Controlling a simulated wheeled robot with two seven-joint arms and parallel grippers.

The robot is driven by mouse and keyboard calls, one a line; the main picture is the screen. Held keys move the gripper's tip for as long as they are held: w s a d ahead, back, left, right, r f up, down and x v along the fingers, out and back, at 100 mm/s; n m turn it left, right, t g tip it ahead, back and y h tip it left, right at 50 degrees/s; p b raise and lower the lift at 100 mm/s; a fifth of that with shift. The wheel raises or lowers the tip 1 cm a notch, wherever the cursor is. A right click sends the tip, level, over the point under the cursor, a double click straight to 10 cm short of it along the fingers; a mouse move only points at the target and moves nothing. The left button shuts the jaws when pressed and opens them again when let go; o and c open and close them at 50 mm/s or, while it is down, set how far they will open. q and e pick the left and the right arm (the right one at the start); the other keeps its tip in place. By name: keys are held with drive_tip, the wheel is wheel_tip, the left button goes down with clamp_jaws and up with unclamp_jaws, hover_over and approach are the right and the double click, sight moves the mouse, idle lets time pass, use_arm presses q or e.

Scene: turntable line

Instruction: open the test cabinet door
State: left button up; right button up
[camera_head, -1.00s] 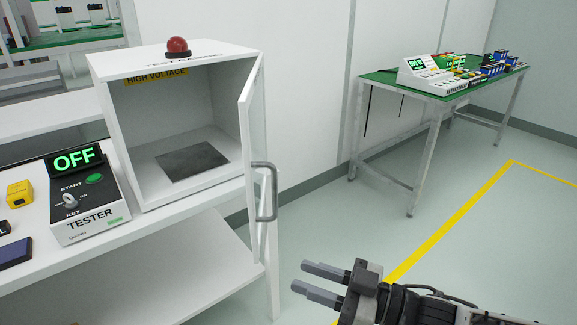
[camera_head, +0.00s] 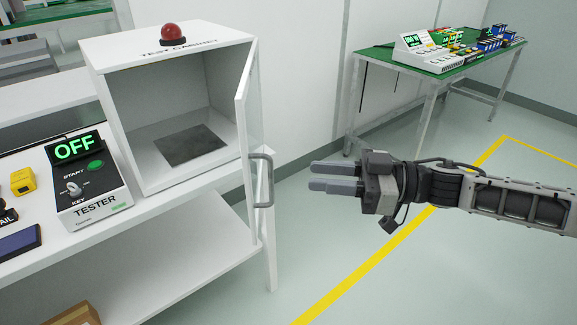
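The white test cabinet (camera_head: 150,57) stands on the bench at the left, its front open. Its door (camera_head: 246,125) is swung outward at the cabinet's right side and seen nearly edge-on. A grey bar handle (camera_head: 270,180) sticks out from the door's right face. My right gripper (camera_head: 310,177) is to the right of the handle, fingers pointing left towards it. A clear space shows between fingertips and handle. The fingers look parted by a narrow gap, with nothing between them. My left gripper is out of view.
A dark plate (camera_head: 190,145) lies inside the cabinet and a red lamp (camera_head: 172,34) sits on top. The tester (camera_head: 90,185), showing OFF, stands left of the cabinet. A green-topped table (camera_head: 385,56) is at the back right. The floor beneath my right arm is clear.

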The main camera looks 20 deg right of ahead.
sight(271, 171)
drive_tip(key=x, duration=0.6)
drive_tip(key=shift+a+p, duration=0.2)
drive_tip(key=shift+p, duration=0.25)
drive_tip(key=shift+w, duration=0.15)
drive_tip(key=shift+d, duration=0.1)
clamp_jaws()
